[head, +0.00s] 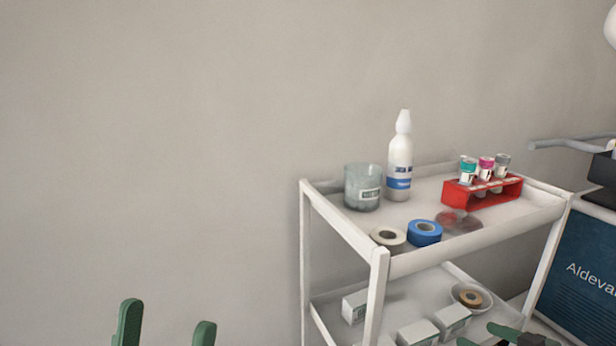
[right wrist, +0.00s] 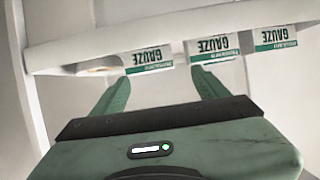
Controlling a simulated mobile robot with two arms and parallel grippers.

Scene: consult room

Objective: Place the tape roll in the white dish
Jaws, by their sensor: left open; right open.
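A tan tape roll (head: 470,298) lies inside a small white dish (head: 487,292) on the cart's lower shelf, at the right. A white tape roll (head: 389,237) and a blue tape roll (head: 425,232) lie side by side on the top shelf. My right gripper (head: 485,337) is open and empty, just in front of the dish and apart from it. In the right wrist view my right gripper (right wrist: 160,88) has its fingers spread, with part of a pale round thing (right wrist: 98,71), seemingly the dish, beyond it. My left gripper (head: 166,326) is open and empty, left of the cart.
Several gauze boxes (head: 418,332) stand on the lower shelf left of the dish. The top shelf (head: 436,190) holds a glass jar (head: 362,188), a white bottle (head: 399,165), a red tube rack (head: 482,190) and reddish clear discs (head: 458,221). The cart's front-left post (head: 376,300) is upright nearby.

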